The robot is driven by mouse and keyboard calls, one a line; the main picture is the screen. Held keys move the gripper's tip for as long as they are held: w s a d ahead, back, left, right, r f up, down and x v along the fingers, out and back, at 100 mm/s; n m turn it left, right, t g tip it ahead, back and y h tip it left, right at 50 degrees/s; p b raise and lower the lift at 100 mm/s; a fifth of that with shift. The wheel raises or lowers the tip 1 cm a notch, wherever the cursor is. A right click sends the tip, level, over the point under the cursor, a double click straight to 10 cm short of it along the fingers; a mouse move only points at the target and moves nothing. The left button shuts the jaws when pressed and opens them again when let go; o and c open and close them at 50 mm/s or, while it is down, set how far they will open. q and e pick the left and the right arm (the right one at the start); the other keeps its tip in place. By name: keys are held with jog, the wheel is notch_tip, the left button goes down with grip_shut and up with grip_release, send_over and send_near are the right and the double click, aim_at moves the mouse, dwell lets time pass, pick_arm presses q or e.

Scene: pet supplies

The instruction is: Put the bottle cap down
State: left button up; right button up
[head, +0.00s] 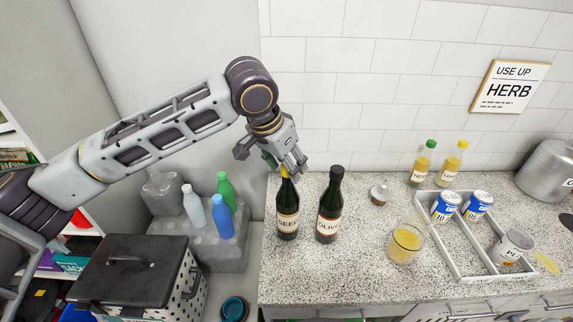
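My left gripper (287,165) comes in from the left and points down, right above the left dark bottle (288,212). A small yellow piece (284,172) shows at the top of that bottle, between or just below the fingertips. Whether this is the bottle cap, and whether it sits on the neck or is held, I cannot tell. A bit of green shows behind the fingers. The second dark bottle (329,207) stands upright to the right with a dark top. My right gripper is out of view.
A white divided tray (462,265) holds several cans. The counter (340,275) is clear in front of the dark bottles.

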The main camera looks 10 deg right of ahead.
pick_arm(q)
jog(key=shift+f+b, duration=0.1)
jog(key=shift+b, duration=0.25)
jog(key=v, duration=1.4)
jog(key=shift+b, duration=0.35)
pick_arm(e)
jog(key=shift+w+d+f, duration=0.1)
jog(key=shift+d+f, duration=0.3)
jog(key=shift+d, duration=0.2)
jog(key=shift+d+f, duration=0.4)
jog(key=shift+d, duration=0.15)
pick_arm(q)
jog(key=shift+s+d, duration=0.1)
jog(key=shift+d, duration=0.05)
